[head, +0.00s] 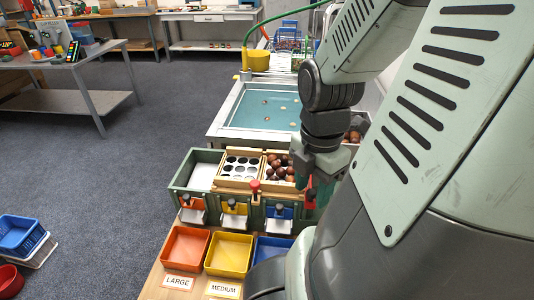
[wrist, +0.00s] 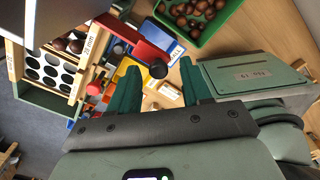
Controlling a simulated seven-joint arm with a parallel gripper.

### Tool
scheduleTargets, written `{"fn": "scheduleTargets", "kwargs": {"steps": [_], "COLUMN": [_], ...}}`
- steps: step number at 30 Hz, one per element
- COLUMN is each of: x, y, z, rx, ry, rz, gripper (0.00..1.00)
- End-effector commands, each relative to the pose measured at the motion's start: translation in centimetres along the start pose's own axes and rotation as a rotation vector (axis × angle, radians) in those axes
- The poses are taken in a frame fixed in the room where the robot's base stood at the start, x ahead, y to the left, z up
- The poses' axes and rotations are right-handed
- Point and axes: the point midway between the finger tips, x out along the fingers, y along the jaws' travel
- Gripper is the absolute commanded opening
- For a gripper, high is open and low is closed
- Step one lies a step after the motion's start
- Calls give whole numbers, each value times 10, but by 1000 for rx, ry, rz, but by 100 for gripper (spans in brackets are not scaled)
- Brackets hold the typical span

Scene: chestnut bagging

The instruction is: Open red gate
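The red gate (wrist: 130,40) shows in the wrist view as a red bar with a dark round knob (wrist: 158,70) at its near end. In the head view a red part (head: 310,194) shows beside my gripper, at the right end of the row of gates. My gripper (wrist: 159,82) is open, with one green finger on each side of the knob in the picture. I cannot tell whether the fingers touch the knob or how far above it they are. In the head view my gripper (head: 321,180) is partly hidden by my arm.
Orange (head: 191,204), yellow (head: 234,208) and blue (head: 279,212) gates stand left of it, above coloured trays. A sieve (head: 240,168) and chestnuts (head: 278,172) lie behind. A green tray of chestnuts (wrist: 170,14) is close by in the wrist view.

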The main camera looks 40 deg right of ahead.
Motion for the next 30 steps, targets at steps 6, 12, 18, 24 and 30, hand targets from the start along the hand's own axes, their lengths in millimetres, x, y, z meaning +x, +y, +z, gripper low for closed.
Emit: {"fn": "scheduleTargets", "kwargs": {"steps": [6,12,18,24,30], "x": [0,-5,-18,-38,-68], "y": [0,0,0,1,2], "z": [0,2,2,1,1], "rx": [0,4,7,2,-2], "ry": [-1,-3,-4,3,2], "rz": [1,2,3,5,9], "gripper": [48,48,48,48,48]}}
